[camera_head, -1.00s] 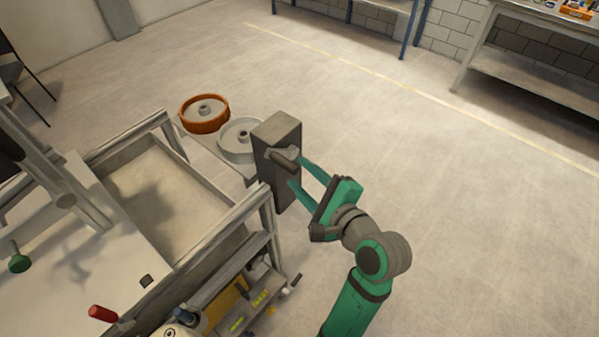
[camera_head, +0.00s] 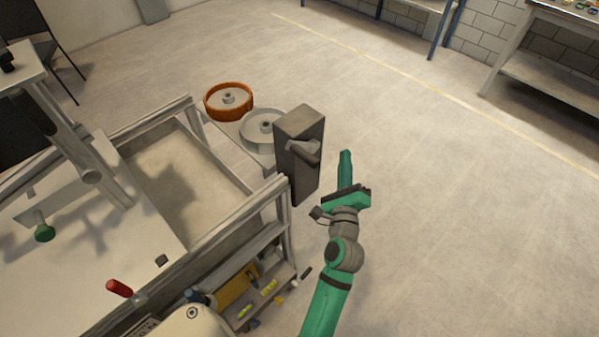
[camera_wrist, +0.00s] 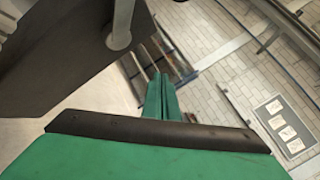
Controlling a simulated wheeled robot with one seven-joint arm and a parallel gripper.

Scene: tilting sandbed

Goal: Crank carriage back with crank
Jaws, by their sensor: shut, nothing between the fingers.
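A dark grey block (camera_head: 298,180) stands upright at the right end of the sandbed frame. A short grey crank handle (camera_head: 304,151) sticks out from its upper face. My gripper (camera_head: 345,156) is shut and empty, to the right of the block and apart from the handle. In the wrist view, my green fingers (camera_wrist: 161,82) lie together. The dark block (camera_wrist: 60,55) fills the upper left there, with a pale rod, probably the crank handle (camera_wrist: 121,28), at its edge. A pale frame over the bed (camera_head: 75,145) may be the carriage; I cannot be sure.
An orange wheel (camera_head: 229,114) and a grey wheel (camera_head: 262,140) sit behind the block. The sandbed (camera_head: 165,170) lies left. A red-handled lever (camera_head: 119,288) and green knob (camera_head: 44,233) are at the lower left. The floor right of my gripper is clear.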

